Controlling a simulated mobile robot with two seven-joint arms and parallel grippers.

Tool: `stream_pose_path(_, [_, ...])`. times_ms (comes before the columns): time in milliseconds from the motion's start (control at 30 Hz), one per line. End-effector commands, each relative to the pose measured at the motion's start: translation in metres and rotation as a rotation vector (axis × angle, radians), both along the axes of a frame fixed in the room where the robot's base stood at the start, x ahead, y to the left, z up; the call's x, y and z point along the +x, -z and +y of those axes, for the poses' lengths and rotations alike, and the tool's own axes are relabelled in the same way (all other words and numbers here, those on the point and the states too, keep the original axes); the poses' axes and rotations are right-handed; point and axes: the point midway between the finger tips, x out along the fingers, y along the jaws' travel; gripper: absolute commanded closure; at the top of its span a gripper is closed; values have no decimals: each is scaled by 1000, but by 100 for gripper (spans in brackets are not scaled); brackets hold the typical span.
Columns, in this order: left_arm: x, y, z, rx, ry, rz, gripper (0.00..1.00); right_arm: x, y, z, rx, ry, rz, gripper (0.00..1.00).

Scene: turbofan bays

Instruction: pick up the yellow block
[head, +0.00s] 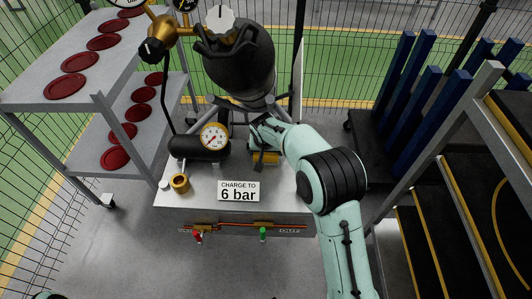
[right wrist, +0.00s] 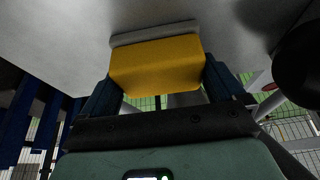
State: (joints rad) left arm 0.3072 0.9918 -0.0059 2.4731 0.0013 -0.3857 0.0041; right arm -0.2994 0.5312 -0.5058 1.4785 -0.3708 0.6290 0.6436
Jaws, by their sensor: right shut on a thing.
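The yellow block (head: 270,159) is at the back right of the grey bench top, mostly hidden under my right gripper (head: 262,150). In the right wrist view the yellow block (right wrist: 157,66) sits between the two dark blue fingers of my right gripper (right wrist: 162,78), which is shut on it. A pale grey strip (right wrist: 155,34) runs along the block's far edge. I cannot tell whether the block touches the bench top. My left gripper is out of view.
On the bench (head: 200,208) stand a black cylinder with a pressure gauge (head: 214,136), a brass fitting (head: 180,183) and a "CHARGE TO 6 bar" sign (head: 239,190). A large black vessel (head: 240,65) rises behind. A shelf (head: 62,90) with red discs is left; blue uprights (head: 420,115) are right.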

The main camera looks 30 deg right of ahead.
Motion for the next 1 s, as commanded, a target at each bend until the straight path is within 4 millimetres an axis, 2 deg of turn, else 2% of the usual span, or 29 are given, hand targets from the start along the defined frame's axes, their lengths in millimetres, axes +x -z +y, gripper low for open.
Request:
stream_pose_path(167, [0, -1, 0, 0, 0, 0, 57, 1, -14, 0, 0, 1, -5, 38])
stream_pose_path(400, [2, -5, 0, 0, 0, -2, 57, 1, -63, 0, 0, 0, -6, 38])
stream_pose_path(600, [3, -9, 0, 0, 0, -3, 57, 1, -92, 0, 0, 0, -4, 38])
stream_pose_path(733, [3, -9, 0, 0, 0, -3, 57, 0, -100, 0, 0, 0, -1, 38])
stream_pose_path(967, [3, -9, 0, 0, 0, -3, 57, 0, -101, 0, 0, 0, 0, 38])
stream_pose_path(1000, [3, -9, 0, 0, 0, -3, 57, 0, -101, 0, 0, 0, 0, 11])
